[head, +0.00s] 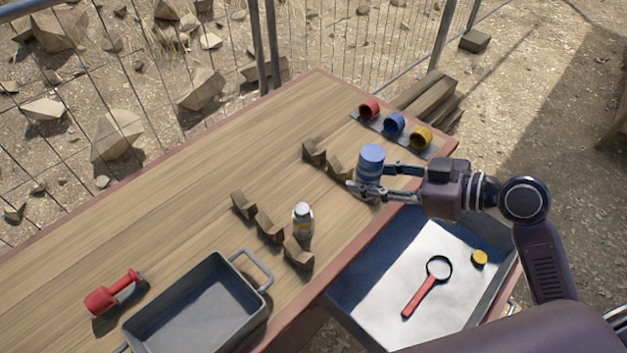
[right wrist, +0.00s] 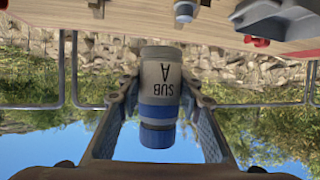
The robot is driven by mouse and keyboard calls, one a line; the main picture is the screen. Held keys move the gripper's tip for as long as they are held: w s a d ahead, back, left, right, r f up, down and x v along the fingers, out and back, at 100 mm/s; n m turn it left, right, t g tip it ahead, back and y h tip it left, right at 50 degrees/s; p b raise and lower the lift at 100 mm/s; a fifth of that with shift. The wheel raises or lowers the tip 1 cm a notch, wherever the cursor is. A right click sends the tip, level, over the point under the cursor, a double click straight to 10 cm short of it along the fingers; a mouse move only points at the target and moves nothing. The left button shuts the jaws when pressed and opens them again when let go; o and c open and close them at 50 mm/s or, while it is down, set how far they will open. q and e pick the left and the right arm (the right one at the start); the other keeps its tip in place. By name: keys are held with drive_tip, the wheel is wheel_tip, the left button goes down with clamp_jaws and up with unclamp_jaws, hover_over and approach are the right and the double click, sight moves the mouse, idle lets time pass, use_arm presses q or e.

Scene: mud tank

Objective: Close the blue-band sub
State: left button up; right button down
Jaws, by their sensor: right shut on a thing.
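The blue-band sub (head: 370,168) is an upright jar with a blue top, at the right part of the table near its front edge. In the right wrist view the jar (right wrist: 160,75) appears upside down, with the label "SUB A", blue bands and a blue cap (right wrist: 157,135) on its end. My right gripper (head: 366,188) is shut around the jar's sides. I cannot tell whether its base touches the table. My left gripper is not in view.
Red (head: 369,110), blue (head: 394,123) and yellow (head: 421,138) cups lie on a grey strip behind. Notched blocks (head: 268,226) stand mid-table. A grey tray (head: 190,270) and red tool (head: 110,294) are left. An open drawer (head: 375,265) holds a magnifier (head: 428,285) and yellow disc (head: 479,258).

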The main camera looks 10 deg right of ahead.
drive_tip(key=w+a+m+t+h, duration=0.1)
drive_tip(key=w+a+m+h, duration=0.1)
drive_tip(key=w, duration=0.8)
drive_tip(key=w+a+r+m+t+h, duration=0.1)
drive_tip(key=w+a+m+t+h, duration=0.1)
drive_tip(key=w, duration=0.8)
drive_tip(key=shift+w+a+m+t+h, duration=0.25)
drive_tip(key=shift+a+m+h, duration=0.4)
drive_tip(key=shift+a, duration=0.55)
drive_tip(key=shift+d, duration=0.1)
wheel_tip(320, 180, down, 16)
drive_tip(key=shift+f+p, duration=0.1)
drive_tip(key=shift+p, duration=0.4)
drive_tip(key=shift+f, duration=1.9)
